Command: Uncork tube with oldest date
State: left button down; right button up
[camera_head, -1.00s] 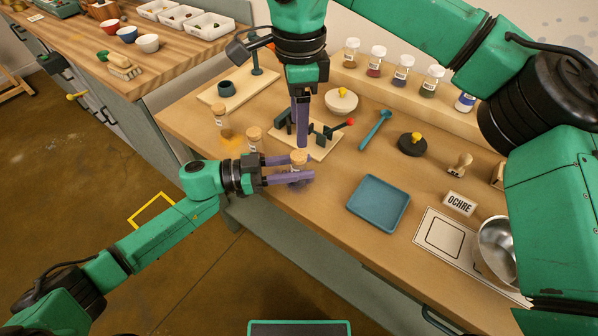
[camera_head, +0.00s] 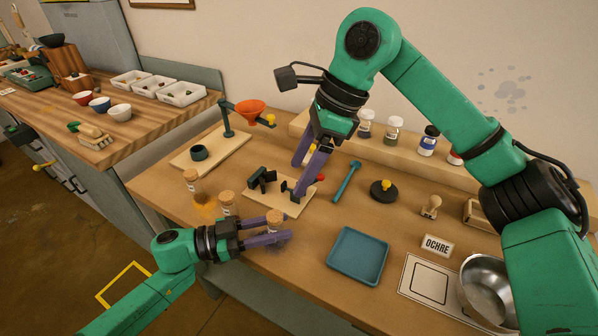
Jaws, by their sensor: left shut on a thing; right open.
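Three corked glass tubes stand in a row near the table's front left edge. The left tube (camera_head: 191,181) has orange powder around its foot, and the middle tube (camera_head: 228,202) stands beside my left gripper. My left gripper (camera_head: 278,231) is shut on the right tube (camera_head: 275,217), its purple fingers on either side below the cork. Dark purple powder shows around that tube's foot. My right gripper (camera_head: 300,176) is open and empty, pointing down above the board with dark clamp-like blocks (camera_head: 262,179). The dates on the tubes are too small to read.
A blue tray (camera_head: 358,255), an OCHRE sign (camera_head: 437,245) and a metal bowl (camera_head: 487,290) lie to the right. A funnel stand (camera_head: 228,120) is at the back left.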

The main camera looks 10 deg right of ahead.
aim_at(272, 216)
pick_arm(q)
jog(key=shift+a, duration=0.15)
pick_arm(e)
jog(key=x, duration=1.2)
jog(key=shift+a+r, duration=0.1)
jog(key=shift+a, duration=0.1)
grip_shut()
pick_arm(q)
jog(key=shift+f, duration=0.15)
pick_arm(e)
jog(key=shift+r, duration=0.7)
jog(key=shift+r, duration=0.15)
jog(key=shift+r, duration=0.95)
